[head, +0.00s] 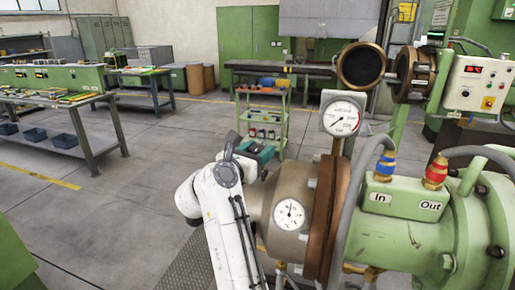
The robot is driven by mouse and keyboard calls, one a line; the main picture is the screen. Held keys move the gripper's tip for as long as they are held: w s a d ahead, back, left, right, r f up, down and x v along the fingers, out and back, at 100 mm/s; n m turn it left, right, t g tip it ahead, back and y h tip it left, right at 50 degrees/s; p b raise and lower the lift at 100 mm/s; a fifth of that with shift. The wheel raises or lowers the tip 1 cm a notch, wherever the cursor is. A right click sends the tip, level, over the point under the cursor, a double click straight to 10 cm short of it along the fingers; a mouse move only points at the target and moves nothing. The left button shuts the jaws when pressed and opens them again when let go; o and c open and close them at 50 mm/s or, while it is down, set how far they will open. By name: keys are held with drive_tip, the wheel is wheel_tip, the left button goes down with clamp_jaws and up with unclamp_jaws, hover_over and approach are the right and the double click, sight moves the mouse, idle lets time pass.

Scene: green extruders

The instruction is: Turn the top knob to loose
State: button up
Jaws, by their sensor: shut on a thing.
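The extruder's brown-grey barrel end (279,188) fills the lower middle, with a round dial gauge (289,213) on its side. My white arm (226,205) bends up beside the barrel's left end. Its wrist turns in toward the far side of that end. My gripper's fingers do not show; the arm and the barrel hide them. I cannot make out the top knob; the barrel's left face is turned away from the view. Whether the knob is turned cannot be seen.
A pressure gauge (342,113) stands on a pipe above the copper-coloured flange (322,222). Hoses join blue and red fittings on the green block (403,198) marked In and Out. A green cart (262,112) stands behind the arm. The floor to the left is open.

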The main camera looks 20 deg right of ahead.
drive_tip(key=n+t+y+p, duration=0.1)
drive_tip(key=p, duration=0.1)
drive_tip(key=n+t+y+p, duration=0.1)
drive_tip(key=t+y+p, duration=0.1)
drive_tip(key=shift+d+r+n+p, duration=0.1)
drive_tip(key=shift+r+n+p, duration=0.25)
drive_tip(key=shift+n, duration=0.05)
drive_tip(key=n+y, duration=0.1)
drive_tip(key=t+y+p, duration=0.1)
drive_tip(key=shift+f+n+y, duration=0.25)
drive_tip(key=shift+n+y, duration=0.05)
drive_tip(key=shift+n, duration=0.1)
drive_tip(key=shift+n+t+y, duration=0.8)
drive_tip(key=shift+y, duration=0.3)
drive_tip(key=shift+n+y, duration=0.4)
drive_tip(key=shift+y, duration=0.2)
